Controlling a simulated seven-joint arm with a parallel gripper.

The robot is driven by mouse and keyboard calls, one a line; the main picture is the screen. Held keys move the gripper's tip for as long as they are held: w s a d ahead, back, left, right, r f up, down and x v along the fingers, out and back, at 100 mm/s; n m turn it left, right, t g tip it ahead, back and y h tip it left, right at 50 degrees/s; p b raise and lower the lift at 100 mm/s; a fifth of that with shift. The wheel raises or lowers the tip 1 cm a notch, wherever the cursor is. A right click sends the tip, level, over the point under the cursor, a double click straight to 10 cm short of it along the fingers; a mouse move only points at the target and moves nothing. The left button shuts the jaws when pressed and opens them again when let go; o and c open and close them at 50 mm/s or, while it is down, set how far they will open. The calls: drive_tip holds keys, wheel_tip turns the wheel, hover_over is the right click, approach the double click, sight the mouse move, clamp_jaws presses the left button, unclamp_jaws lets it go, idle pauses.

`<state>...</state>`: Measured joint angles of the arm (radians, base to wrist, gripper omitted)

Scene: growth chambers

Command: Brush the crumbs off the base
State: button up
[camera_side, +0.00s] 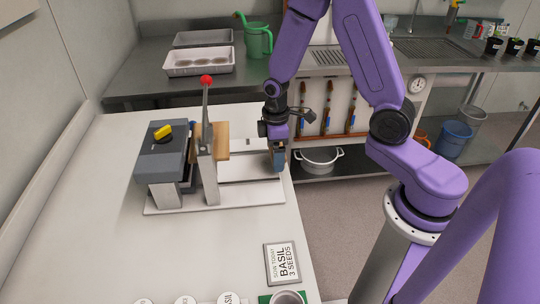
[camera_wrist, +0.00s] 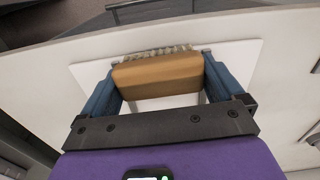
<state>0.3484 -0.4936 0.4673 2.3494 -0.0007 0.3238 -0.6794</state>
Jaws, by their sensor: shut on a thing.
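The base (camera_side: 238,193) is a flat pale plate on the white bench, under a grey device with a red-knobbed lever (camera_side: 206,100). It also shows in the wrist view (camera_wrist: 232,56). My gripper (camera_side: 279,167) is low at the base's right end. In the wrist view its two blue fingers (camera_wrist: 160,66) are shut on a brush (camera_wrist: 158,76) with a wooden block and pale bristles along its far edge. In the side view the brush is mostly hidden by the fingers. I cannot tell whether the bristles touch the base. No crumbs can be made out.
The grey device (camera_side: 162,160) has a yellow piece on top and a wooden board (camera_side: 222,140) beside its upright. A sign card (camera_side: 282,263) lies near the bench's front. Trays (camera_side: 199,62) and a green watering can (camera_side: 258,40) stand behind. The bench left of the device is clear.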

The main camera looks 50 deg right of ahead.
drive_tip(key=shift+r, duration=3.05)
drive_tip(key=shift+w+d+r, duration=0.1)
drive_tip(key=shift+w+d, duration=0.1)
drive_tip(key=shift+d, duration=0.1)
drive_tip(key=w+d+r, duration=0.4)
drive_tip(key=d, duration=0.5)
drive_tip(key=w+d+f, duration=0.1)
drive_tip(key=w+f, duration=0.2)
drive_tip(key=w, duration=0.1)
drive_tip(key=w+d+f, duration=0.1)
drive_tip(key=w+f, duration=0.2)
drive_tip(key=w, duration=0.1)
drive_tip(key=w+f, duration=0.3)
drive_tip(key=w, duration=0.1)
drive_tip(key=shift+w+d, duration=0.1)
drive_tip(key=shift+d, duration=0.3)
drive_tip(key=shift+w+f, duration=0.35)
drive_tip(key=shift+f, duration=1.65)
drive_tip(key=shift+f, duration=0.15)
